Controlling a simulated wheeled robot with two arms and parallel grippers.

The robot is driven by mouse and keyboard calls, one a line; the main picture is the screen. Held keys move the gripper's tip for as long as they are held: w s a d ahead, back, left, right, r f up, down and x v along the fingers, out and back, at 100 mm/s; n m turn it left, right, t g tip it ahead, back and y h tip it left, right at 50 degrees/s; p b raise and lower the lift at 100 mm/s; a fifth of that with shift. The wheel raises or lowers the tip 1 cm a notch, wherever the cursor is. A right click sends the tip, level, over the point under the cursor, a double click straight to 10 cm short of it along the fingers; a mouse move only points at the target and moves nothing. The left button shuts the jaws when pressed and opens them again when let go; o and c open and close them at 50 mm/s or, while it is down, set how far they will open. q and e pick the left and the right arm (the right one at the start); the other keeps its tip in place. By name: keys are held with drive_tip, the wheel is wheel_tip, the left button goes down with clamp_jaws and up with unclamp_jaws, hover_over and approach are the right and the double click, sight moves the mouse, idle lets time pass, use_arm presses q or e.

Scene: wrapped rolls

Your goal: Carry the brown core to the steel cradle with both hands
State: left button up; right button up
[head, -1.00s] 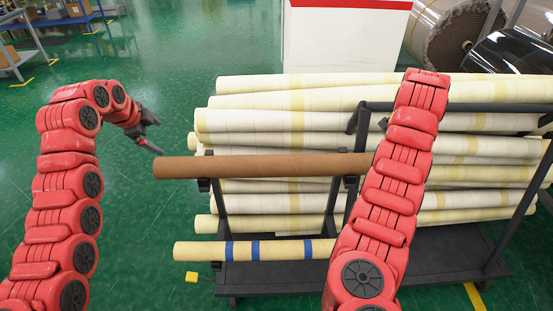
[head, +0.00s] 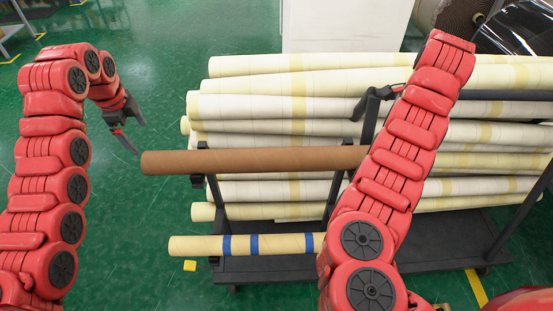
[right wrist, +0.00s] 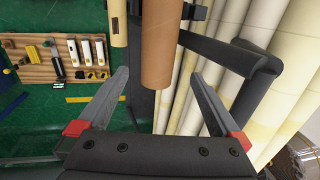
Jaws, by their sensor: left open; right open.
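The brown core (head: 255,160) lies level across dark holders at the front of a rack, its left end jutting past the rack. My left gripper (head: 137,137) is open and empty just beyond that left end, apart from it. My right arm crosses in front of the core's right end in the head view, and its gripper is hidden there. In the right wrist view my right gripper (right wrist: 158,78) is open, with the brown core's end (right wrist: 158,70) between and ahead of its fingers, not visibly touching them. I cannot make out a steel cradle in either view.
Several cream wrapped rolls (head: 260,107) are stacked behind the core on the dark wheeled rack (head: 270,265). A yellowish tube with blue bands (head: 195,246) lies below. A dark rack arm (right wrist: 240,55) stands close to my right gripper.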

sight(154, 158)
use_arm(q)
drive_tip(key=w+f, duration=0.1)
drive_tip(key=f, duration=0.4)
drive_tip(key=w+f, duration=0.1)
drive_tip(key=f, duration=0.9)
drive_tip(key=shift+w+f, duration=0.25)
drive_tip(key=shift+w, duration=0.15)
use_arm(e)
drive_tip(key=w+f, duration=0.1)
drive_tip(key=f, duration=0.4)
drive_tip(key=w+f, duration=0.1)
drive_tip(key=f, duration=0.9)
drive_tip(key=shift+w+f, duration=0.2)
drive_tip(key=shift+w, duration=0.2)
use_arm(q)
clamp_jaws()
use_arm(e)
clamp_jaws()
